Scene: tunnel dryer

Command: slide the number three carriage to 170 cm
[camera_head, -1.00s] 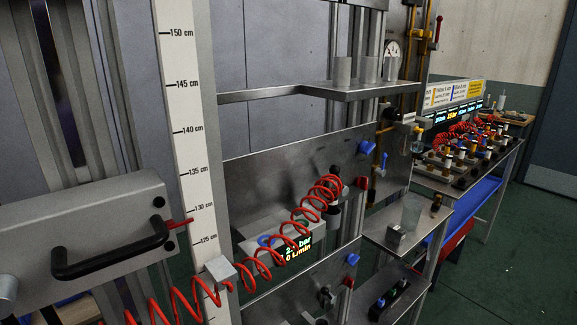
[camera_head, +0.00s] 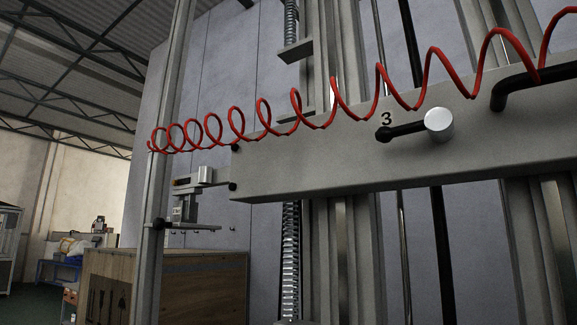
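The number three carriage (camera_head: 310,168) is a wide grey metal beam across vertical rails, marked with a black "3". Below the mark is a black lever (camera_head: 404,131) with a round silver knob (camera_head: 439,124). A black bar handle (camera_head: 535,86) is on the carriage at the right edge, partly cut off by the frame. The centimetre scale and the carriage's pointer are out of view now. Neither of my grippers is in view, and nothing is seen holding the handle or lever.
A red coiled hose (camera_head: 238,124) hangs across the front of the carriage. A small metal bracket (camera_head: 186,205) is by a grey upright post (camera_head: 168,120) at left. A wooden box (camera_head: 175,287) stands behind.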

